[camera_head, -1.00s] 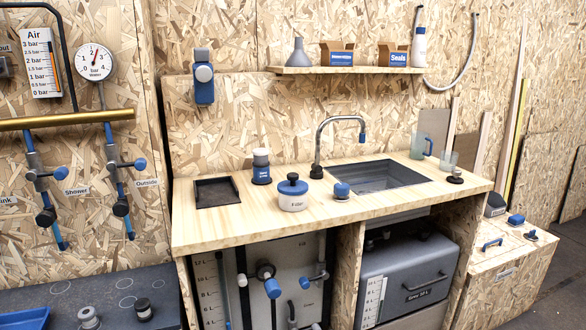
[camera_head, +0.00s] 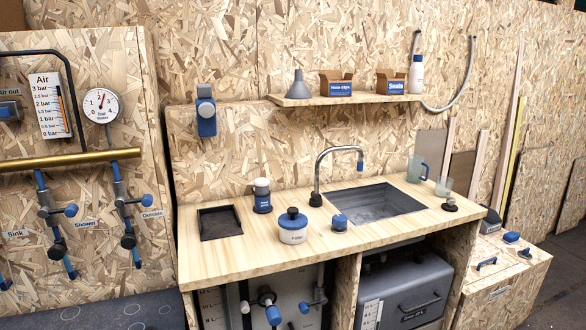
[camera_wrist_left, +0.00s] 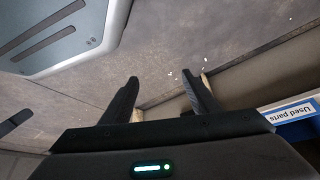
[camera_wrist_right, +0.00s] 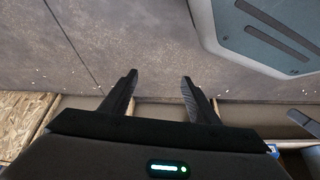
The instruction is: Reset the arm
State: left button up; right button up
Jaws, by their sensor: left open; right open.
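My left gripper (camera_wrist_left: 163,92) shows in the left wrist view with its two dark fingers apart and nothing between them. Behind the fingers are the grey floor and a light edge. My right gripper (camera_wrist_right: 158,80) shows in the right wrist view, also with its fingers apart and empty, over the grey floor. Neither gripper shows in the head view, so where they are relative to the bench cannot be told from it.
A wooden workbench (camera_head: 265,248) carries a sink (camera_head: 372,204), a blue-lidded pot (camera_head: 293,227) and small items. A shelf (camera_head: 345,98) hangs above. Pipes with valves (camera_head: 125,215) are at left. A blue "Used parts" bin (camera_wrist_left: 292,110) is near my left gripper.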

pick_arm(q)
jog(key=shift+s+a+f+p, duration=0.2)
jog(key=shift+s+f+p, duration=0.6)
jog(key=shift+f, duration=0.35)
pick_arm(e)
jog(key=shift+s+d+f, duration=0.2)
jog(key=shift+s+f, duration=0.65)
jog(key=shift+f, duration=0.3)
